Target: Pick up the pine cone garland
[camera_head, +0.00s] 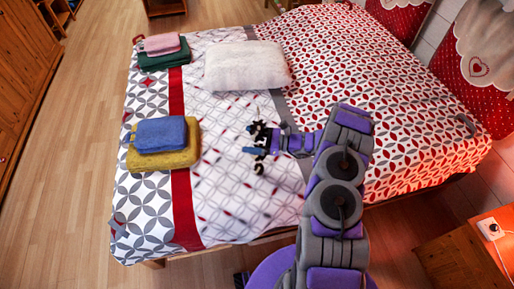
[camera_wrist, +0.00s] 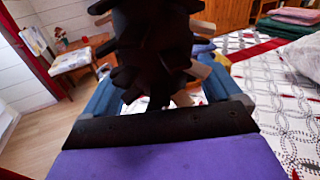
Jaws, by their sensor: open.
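The pine cone garland shows as small dark, curled pieces (camera_head: 259,168) at my gripper (camera_head: 251,140), over the patterned bed in the head view. In the wrist view a dark brown pine cone (camera_wrist: 150,45) of the garland fills the upper middle, very close to the camera. It appears between the two blue fingers, which stand apart on either side. My gripper is open. The pine cone hides much of the fingertips, and I cannot tell whether they touch it. My arm hides part of the bed.
The bed (camera_head: 225,205) carries a white pillow (camera_head: 245,65), blue and yellow folded towels (camera_head: 163,158) and pink and green ones (camera_head: 163,58). A wooden nightstand (camera_head: 455,262) stands at lower right. Wooden floor (camera_head: 75,130) is clear at left.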

